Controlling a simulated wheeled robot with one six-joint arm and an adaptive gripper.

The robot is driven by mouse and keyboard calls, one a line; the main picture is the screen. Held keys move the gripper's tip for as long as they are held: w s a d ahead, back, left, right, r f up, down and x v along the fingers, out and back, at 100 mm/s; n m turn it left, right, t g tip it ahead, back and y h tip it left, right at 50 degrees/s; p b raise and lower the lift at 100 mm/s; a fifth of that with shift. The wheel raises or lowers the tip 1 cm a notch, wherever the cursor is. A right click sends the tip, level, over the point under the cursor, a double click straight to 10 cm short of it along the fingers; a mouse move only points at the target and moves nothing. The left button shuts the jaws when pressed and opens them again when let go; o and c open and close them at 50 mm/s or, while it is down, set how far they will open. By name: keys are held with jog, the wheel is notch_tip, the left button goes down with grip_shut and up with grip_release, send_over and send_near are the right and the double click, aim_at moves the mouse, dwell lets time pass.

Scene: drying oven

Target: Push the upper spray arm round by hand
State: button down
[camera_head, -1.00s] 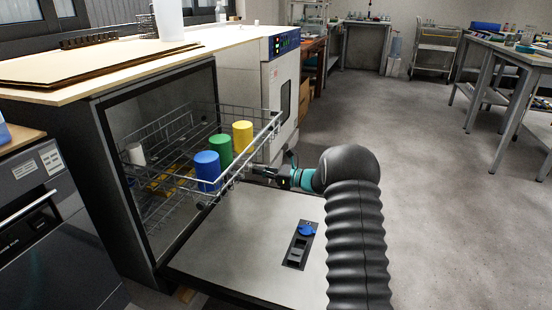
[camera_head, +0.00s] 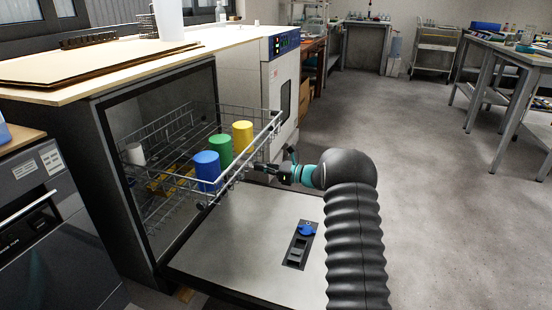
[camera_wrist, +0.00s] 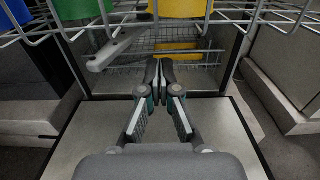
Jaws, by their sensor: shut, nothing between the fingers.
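The upper spray arm (camera_wrist: 116,50) shows in the wrist view as a grey bar slanting under the upper rack, left of and beyond my fingertips in the picture. I cannot make it out in the head view. My gripper (camera_wrist: 159,72) is shut and empty, its fingertips together. A gap shows in the picture between them and the spray arm; their depth apart is hard to tell. In the head view my gripper (camera_head: 262,167) is at the front of the pulled-out upper rack (camera_head: 262,141), just below its front rail and above the open door (camera_head: 240,225).
The upper rack holds blue (camera_head: 207,166), green (camera_head: 220,149) and yellow (camera_head: 243,135) cups and a white one (camera_head: 135,153). A yellow item (camera_wrist: 176,49) lies lower in the machine. Rack wires hang close above my gripper.

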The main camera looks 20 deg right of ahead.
jog(key=shift+w+d, duration=0.3)
jog(key=shift+w, duration=0.35)
jog(key=shift+w+d, duration=0.25)
jog(key=shift+w, duration=0.4)
jog(key=shift+w+d, duration=0.2)
jog(key=shift+w, duration=2.2)
jog(key=shift+w+a, duration=0.25)
jog(key=shift+w, duration=0.95)
jog(key=shift+w+a, duration=0.25)
jog(key=shift+w, duration=0.9)
